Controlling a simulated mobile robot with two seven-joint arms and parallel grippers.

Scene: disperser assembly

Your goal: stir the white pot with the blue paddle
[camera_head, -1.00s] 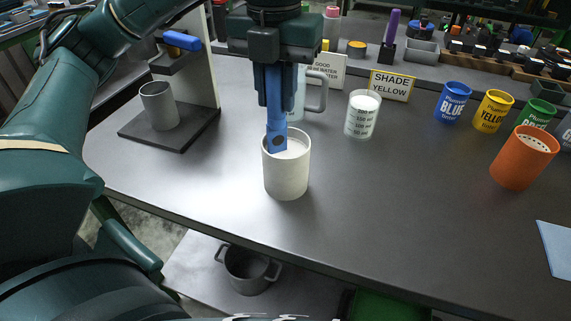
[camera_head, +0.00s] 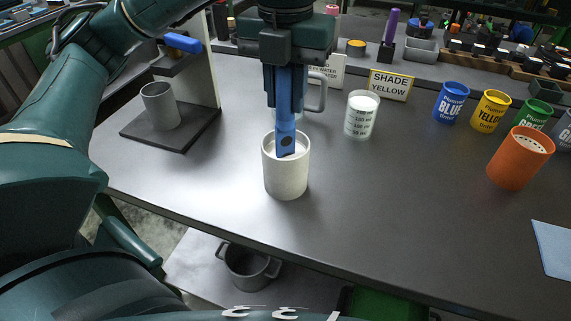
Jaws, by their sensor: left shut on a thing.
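The white pot (camera_head: 286,179) stands upright on the dark table, with pale contents showing near its rim. The blue paddle (camera_head: 286,128) points down into the pot's mouth, its lower end at the pale contents inside the rim. My left gripper (camera_head: 284,100) is above the pot, shut on the paddle's upper part. The paddle's lowest tip seems hidden in the contents. My right gripper is not in view.
A glass beaker of white liquid (camera_head: 362,115) stands right of the pot. A handled jug (camera_head: 316,92) is partly hidden behind my gripper. An orange cup (camera_head: 520,158) stands at right. A grey cup (camera_head: 160,106) stands on a dark stand at left. The table's front middle is clear.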

